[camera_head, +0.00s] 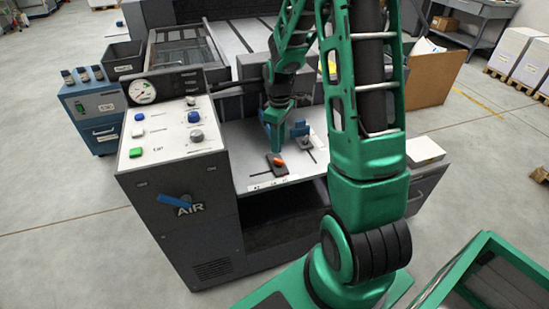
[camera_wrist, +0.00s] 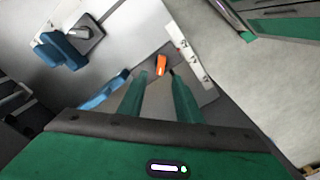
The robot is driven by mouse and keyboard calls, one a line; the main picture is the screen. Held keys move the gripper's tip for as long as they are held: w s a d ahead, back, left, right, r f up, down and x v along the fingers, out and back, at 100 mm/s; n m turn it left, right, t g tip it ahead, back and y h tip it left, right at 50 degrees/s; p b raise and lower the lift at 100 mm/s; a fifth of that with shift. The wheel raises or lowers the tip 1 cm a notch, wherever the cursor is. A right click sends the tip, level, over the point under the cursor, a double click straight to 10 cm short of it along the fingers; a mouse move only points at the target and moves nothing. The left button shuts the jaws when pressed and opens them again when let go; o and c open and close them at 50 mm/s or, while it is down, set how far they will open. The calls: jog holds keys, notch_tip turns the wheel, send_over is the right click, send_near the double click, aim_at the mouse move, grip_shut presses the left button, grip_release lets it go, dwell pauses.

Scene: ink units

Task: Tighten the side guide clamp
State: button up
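The side guide clamp appears as a dark block (camera_head: 276,171) with an orange lever (camera_head: 279,162) on the pale feed board, near its front edge. The wrist view shows the orange lever (camera_wrist: 161,65) beyond my fingertips, roughly between them in the picture. My gripper (camera_head: 277,147) points down just behind the lever in the head view. In the wrist view my two green fingers (camera_wrist: 158,76) stand apart with nothing held between them. I see no clear contact with the lever, and the exact height above it is hard to tell.
A blue guide piece with a grey block (camera_wrist: 88,42) stands on the board; another blue piece (camera_wrist: 105,92) is closer to my fingers. A strip with white labels (camera_head: 268,185) runs along the front edge. The control console (camera_head: 172,134) with its gauge stands left.

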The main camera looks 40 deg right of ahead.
aim_at(278, 159)
notch_tip(278, 159, down, 7)
jog(key=shift+f, duration=0.15)
dwell(0.4)
